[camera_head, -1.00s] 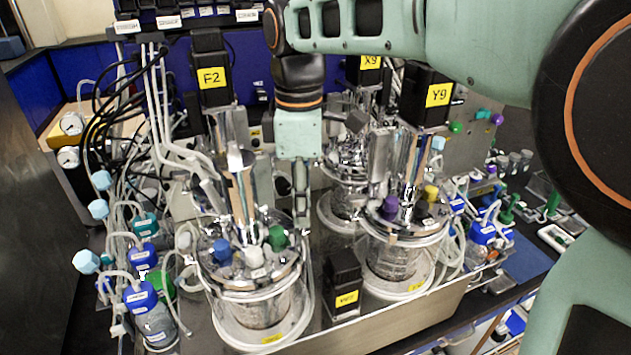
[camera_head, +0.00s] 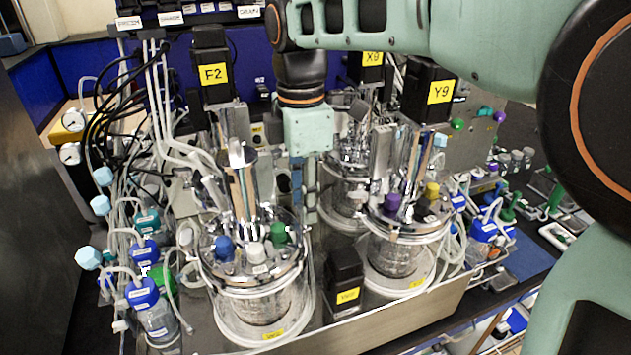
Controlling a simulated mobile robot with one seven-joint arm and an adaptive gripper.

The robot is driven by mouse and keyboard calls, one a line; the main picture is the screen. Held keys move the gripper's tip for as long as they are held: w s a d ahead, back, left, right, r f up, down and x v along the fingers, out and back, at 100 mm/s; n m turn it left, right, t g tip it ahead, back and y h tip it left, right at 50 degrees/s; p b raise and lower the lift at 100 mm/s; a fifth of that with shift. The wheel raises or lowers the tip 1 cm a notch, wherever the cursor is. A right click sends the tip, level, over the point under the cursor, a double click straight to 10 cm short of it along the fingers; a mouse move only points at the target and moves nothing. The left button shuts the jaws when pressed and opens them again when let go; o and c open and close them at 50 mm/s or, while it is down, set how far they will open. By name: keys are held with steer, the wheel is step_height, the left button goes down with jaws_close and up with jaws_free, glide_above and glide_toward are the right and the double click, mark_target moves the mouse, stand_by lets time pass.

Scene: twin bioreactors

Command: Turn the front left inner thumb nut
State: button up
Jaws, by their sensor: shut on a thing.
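The front left vessel (camera_head: 262,305) is a glass reactor with a shiny metal lid. Blue (camera_head: 225,248), white (camera_head: 256,253) and green (camera_head: 279,234) caps stand on the lid. My gripper (camera_head: 309,222) points down at the right side of this lid, between the left and right vessels, with its fingers close together. It is shut on the inner thumb nut at the lid's rim. The nut is too small and too covered by the fingers to make out.
A front right vessel (camera_head: 392,258) with purple and yellow caps stands close by. A small black box (camera_head: 345,275) sits between the vessels. Tall motors (camera_head: 212,70) and (camera_head: 430,95) rise behind. Tubes and bottles crowd the left. There is little free room around my gripper.

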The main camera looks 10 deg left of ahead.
steer(key=o, duration=1.1)
steer(key=shift+o, duration=0.2)
step_height(320, 180, up, 12)
